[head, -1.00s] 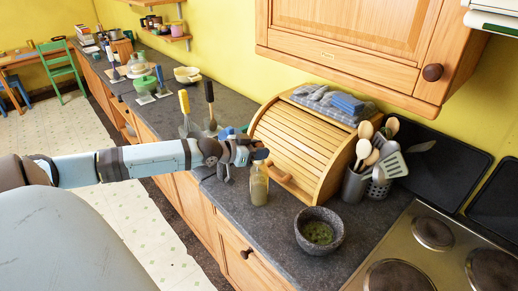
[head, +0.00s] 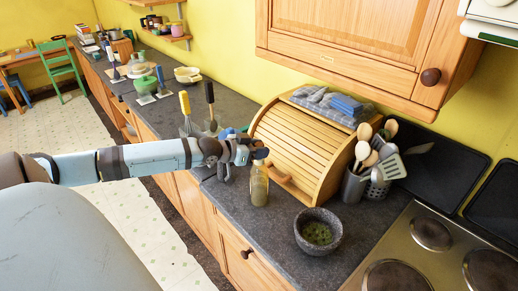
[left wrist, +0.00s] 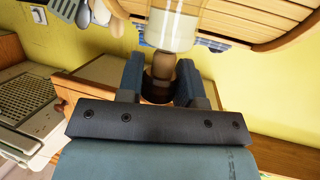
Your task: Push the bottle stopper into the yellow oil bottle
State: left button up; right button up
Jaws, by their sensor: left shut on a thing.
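The yellow oil bottle (head: 259,188) stands upright on the dark counter, in front of the wooden bread box. It also shows at the top of the left wrist view (left wrist: 174,24), as clear glass with pale yellow contents. My left gripper (head: 261,155) is right above the bottle. In the left wrist view its blue-grey fingers (left wrist: 160,78) are shut on the brown bottle stopper (left wrist: 161,63). The stopper lines up closely with the bottle's mouth end; how far it sits in the neck I cannot tell. My right gripper is not in view.
The bread box (head: 300,145) stands close behind the bottle. A stone mortar (head: 318,231) with green contents is at the front right, near the utensil holder (head: 354,186) and stove (head: 420,250). Upright-handled utensils (head: 187,118) stand to the left.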

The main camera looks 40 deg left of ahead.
pick_arm(q)
jog(key=shift+r+p, duration=0.1)
jog(key=shift+p, duration=0.25)
dwell(0.4)
jog(key=shift+f+b, duration=0.4)
jog(key=shift+f, duration=0.35)
dwell(0.3)
jog(key=shift+r+p, duration=0.15)
jog(key=shift+p, duration=0.15)
dwell(1.0)
jog(key=o, duration=1.3)
jog(key=shift+o, duration=0.2)
jog(key=shift+s+r, duration=0.15)
jog(key=shift+s, duration=0.1)
jog(key=shift+p+v, duration=0.65)
jog(key=shift+v, duration=1.25)
jog(key=shift+s+a, duration=0.1)
